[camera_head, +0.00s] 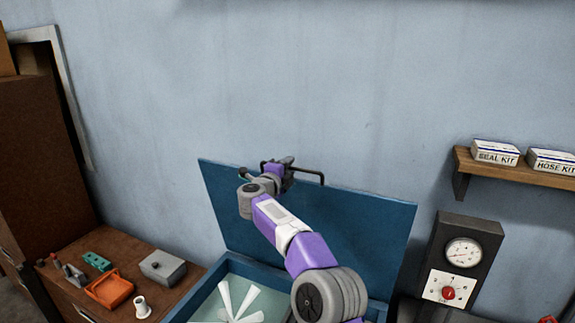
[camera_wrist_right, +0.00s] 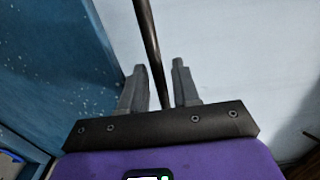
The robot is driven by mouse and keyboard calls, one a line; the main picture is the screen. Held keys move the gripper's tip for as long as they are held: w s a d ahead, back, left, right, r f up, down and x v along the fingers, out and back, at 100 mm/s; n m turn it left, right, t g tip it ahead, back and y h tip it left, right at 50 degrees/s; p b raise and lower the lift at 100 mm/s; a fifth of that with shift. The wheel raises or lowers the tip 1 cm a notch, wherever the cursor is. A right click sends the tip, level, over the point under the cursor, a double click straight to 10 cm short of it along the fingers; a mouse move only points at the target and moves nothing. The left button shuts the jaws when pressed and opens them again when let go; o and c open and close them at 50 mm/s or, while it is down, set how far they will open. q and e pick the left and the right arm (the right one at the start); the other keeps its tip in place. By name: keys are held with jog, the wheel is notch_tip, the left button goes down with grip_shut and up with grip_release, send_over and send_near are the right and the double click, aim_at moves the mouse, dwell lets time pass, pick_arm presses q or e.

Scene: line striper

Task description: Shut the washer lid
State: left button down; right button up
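The blue washer lid (camera_head: 350,225) stands raised and tilted back near the wall, above the open washer tub (camera_head: 240,300). A black bar handle (camera_head: 308,174) runs along its top edge. My right arm reaches across the lid, and my right gripper (camera_head: 284,165) is at the handle's left part. In the right wrist view the handle (camera_wrist_right: 150,40) passes between the two grey fingers of the gripper (camera_wrist_right: 158,78). The fingers are apart, with visible gaps beside the bar. The lid's blue face (camera_wrist_right: 50,70) is at the left there. My left gripper is not in view.
A side bench (camera_head: 120,262) at the left holds an orange tray (camera_head: 110,289), a grey box (camera_head: 163,267) and small parts. A dark gauge panel (camera_head: 462,262) stands right of the lid. A wall shelf (camera_head: 510,173) with boxes is at the upper right.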

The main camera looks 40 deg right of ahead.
jog(key=shift+w+d, duration=0.1)
jog(key=shift+c, duration=0.5)
grip_shut()
jog(key=shift+f, duration=0.1)
